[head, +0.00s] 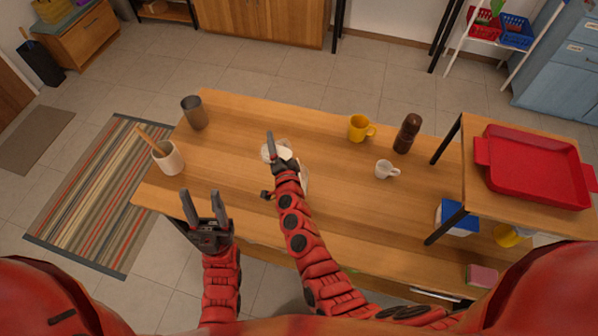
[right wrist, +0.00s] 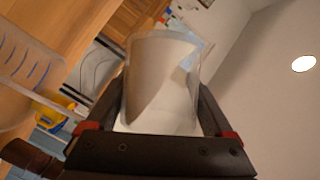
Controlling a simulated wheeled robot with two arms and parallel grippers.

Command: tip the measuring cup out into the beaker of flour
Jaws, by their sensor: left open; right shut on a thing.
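My right gripper (head: 282,166) is over the middle of the table. In the right wrist view its two fingers (right wrist: 164,108) are shut on the clear measuring cup (right wrist: 163,62). The cup looks tilted, with white powder lying slanted inside. A clear beaker with blue marks (right wrist: 22,72) is beside it at the left of that view, apart from the cup there. In the head view a white, round-topped vessel (head: 270,152) shows by the right gripper, partly hidden; I cannot tell whether it is beaker or cup. My left gripper (head: 201,200) is open and empty at the table's front left edge.
A white crock with wooden utensils (head: 169,160) and a grey tumbler (head: 195,113) stand at the left. A yellow mug (head: 359,128), a brown grinder (head: 407,134) and a white cup (head: 386,170) stand to the right. A raised shelf holds a red tray (head: 532,168).

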